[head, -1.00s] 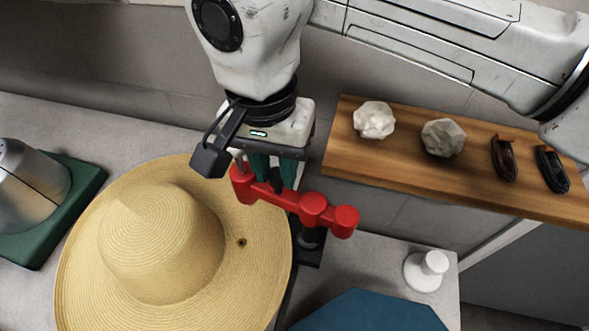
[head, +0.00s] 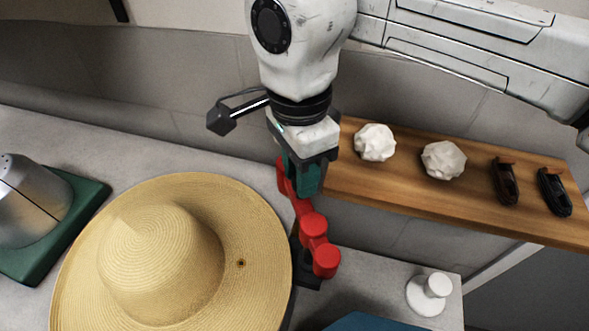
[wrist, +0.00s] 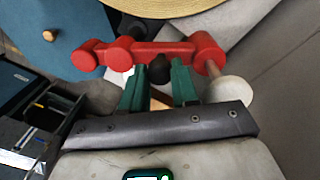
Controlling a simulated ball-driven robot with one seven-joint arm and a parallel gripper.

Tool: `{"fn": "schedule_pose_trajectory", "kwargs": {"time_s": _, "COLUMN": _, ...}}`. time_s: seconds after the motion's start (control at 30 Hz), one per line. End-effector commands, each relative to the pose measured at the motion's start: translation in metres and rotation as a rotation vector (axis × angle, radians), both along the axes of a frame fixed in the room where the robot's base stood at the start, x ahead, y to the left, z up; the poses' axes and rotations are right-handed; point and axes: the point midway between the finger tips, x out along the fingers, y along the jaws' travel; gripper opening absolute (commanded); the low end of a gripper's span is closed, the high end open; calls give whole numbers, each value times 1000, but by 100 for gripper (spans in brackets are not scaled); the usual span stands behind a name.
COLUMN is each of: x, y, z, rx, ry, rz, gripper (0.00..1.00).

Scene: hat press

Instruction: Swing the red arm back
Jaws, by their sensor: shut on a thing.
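The red arm (head: 309,222) is jointed and stands at the right of the straw hat (head: 165,250). It runs from its near end back toward the wall, clear of the hat's brim. In the wrist view the red arm (wrist: 150,52) lies across the picture ahead of my fingers. My gripper (head: 303,192) is at its far part in the head view, which hides some of it. In the wrist view my gripper (wrist: 158,78) has its green fingers on either side of a black knob (wrist: 159,69) at the red arm, and is shut on it.
A wooden shelf (head: 400,190) at the right holds two pale rocks and two dark small objects. A white knobbed piece (head: 430,293) stands at the front right, near a blue surface (head: 378,322). A metal dome on a green base (head: 75,210) is at the left.

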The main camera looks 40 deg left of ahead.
Motion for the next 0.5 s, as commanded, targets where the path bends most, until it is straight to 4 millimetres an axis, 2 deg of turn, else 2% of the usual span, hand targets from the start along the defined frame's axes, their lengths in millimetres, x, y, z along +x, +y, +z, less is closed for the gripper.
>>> {"fn": "schedule_pose_trajectory", "kwargs": {"time_s": 0.5, "x": 4, "y": -2, "z": 1, "rx": 1, "ry": -4, "rz": -58, "gripper": 0}}
